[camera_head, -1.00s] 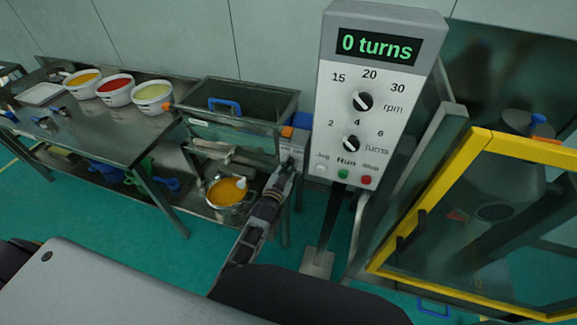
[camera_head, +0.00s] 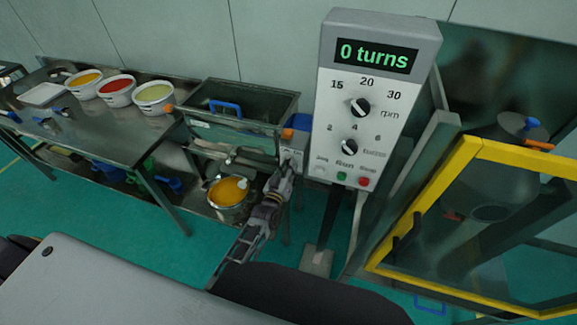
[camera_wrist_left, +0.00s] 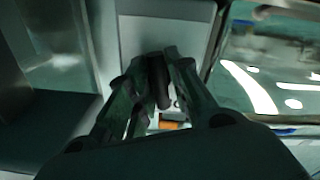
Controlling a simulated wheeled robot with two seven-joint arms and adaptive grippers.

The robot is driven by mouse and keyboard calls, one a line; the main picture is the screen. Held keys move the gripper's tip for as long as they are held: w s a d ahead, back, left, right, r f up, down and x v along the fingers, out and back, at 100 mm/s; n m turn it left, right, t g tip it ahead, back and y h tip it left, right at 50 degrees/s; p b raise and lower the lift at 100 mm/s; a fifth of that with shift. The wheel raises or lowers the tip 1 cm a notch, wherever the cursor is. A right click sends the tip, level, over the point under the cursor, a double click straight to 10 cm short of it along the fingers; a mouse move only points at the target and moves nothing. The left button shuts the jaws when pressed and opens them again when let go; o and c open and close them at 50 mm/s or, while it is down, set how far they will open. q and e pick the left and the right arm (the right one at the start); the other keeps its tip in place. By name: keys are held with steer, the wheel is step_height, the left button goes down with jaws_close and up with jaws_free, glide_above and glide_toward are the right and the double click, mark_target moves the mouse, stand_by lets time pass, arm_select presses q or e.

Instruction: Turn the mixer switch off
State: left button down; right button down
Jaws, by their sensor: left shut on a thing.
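My left gripper (camera_head: 286,172) reaches up to a small pale panel (camera_head: 293,155) at the right end of a glass-walled trough (camera_head: 232,135). In the left wrist view the fingers (camera_wrist_left: 161,88) are closed together on something small and dark in front of a pale plate (camera_wrist_left: 165,38). The fingers cover it, so its shape and setting cannot be told; I take it to be the switch. A grey control box (camera_head: 372,100) stands to the right, reading "0 turns", with two black knobs and small buttons. My right gripper is not in view.
A yellow-framed guard (camera_head: 455,160) with a grey drum behind it stands at right. A steel table (camera_head: 100,135) with bowls of orange, red and pale green is at left. A pot of orange contents (camera_head: 229,193) sits below the trough, close to my left arm.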

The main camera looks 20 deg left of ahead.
arm_select(q)
steer(key=n, duration=0.3)
steer(key=shift+n, duration=0.3)
stand_by(0.4)
steer(key=c, duration=1.3)
jaws_free()
steer(key=shift+o, duration=0.2)
steer(key=shift+s, duration=0.15)
steer(key=s, duration=1.1)
steer(key=shift+s+a+f, duration=0.15)
steer(key=shift+s+a, duration=0.15)
steer(key=shift+s, duration=0.05)
